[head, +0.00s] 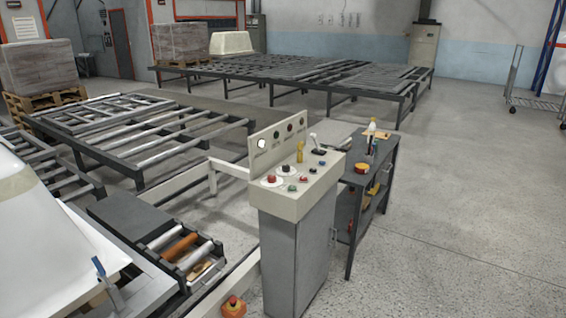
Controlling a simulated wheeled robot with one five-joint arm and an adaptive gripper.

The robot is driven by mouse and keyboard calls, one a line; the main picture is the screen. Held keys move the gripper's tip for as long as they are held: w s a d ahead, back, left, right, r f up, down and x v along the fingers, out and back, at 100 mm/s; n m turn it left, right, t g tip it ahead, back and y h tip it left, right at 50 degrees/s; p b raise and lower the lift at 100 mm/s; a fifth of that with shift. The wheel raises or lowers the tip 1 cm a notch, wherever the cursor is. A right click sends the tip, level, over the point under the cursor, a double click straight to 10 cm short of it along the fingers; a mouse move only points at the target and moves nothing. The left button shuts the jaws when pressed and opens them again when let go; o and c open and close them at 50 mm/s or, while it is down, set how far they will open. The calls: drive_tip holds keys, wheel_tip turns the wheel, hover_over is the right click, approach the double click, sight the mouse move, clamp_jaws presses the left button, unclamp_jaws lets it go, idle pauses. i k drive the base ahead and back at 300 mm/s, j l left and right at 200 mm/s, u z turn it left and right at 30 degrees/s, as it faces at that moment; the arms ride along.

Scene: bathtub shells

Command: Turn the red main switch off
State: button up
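A light grey control console (295,198) stands upright on a grey cabinet near the middle of the head view. Its sloped top carries several small controls. A red knob (270,180) sits on a round white disc at the left of the top, and a smaller red control (303,178) lies to its right. I cannot tell which one is the main switch, nor its on or off position. My gripper is not in view.
A dark workbench (386,158) with tools stands close behind and right of the console. Roller conveyors (140,135) fill the left. Open concrete floor (470,220) lies to the right.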

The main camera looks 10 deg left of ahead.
sight(271, 178)
drive_tip(key=i, duration=1.9)
drive_tip(key=i+u, duration=0.2)
drive_tip(key=i, duration=0.3)
drive_tip(key=i+l+u, duration=0.25)
drive_tip(key=i, duration=0.25)
drive_tip(key=u, duration=4.65)
